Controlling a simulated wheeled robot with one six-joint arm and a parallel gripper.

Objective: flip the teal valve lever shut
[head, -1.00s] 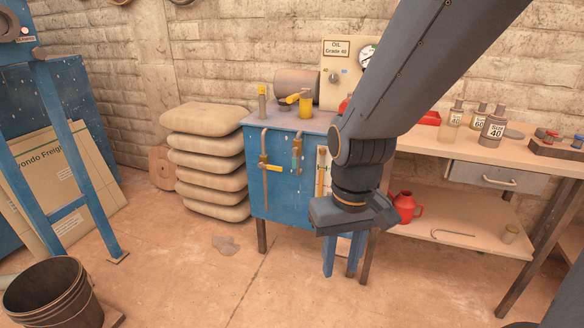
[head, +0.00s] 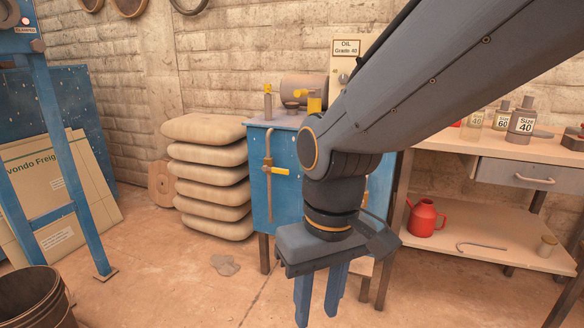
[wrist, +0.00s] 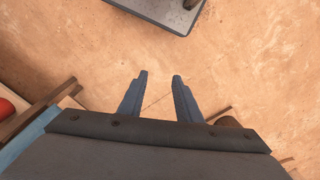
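The teal valve lever is hidden behind my arm in the head view. The blue cabinet (head: 258,205) that carries the valves stands behind my gripper. A pipe (head: 267,150) with a yellow-handled valve (head: 284,170) shows on its front, left of my arm. My gripper (head: 319,300) points down in front of the cabinet, low over the floor. In the wrist view its two fingers (wrist: 158,78) are apart with only bare floor between them, so it is open and empty.
Stacked sacks (head: 208,177) stand left of the cabinet. A workbench (head: 465,145) with bottles and a red can (head: 425,217) on its lower shelf is at right. A bucket (head: 35,300) and blue frame (head: 62,165) are at left.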

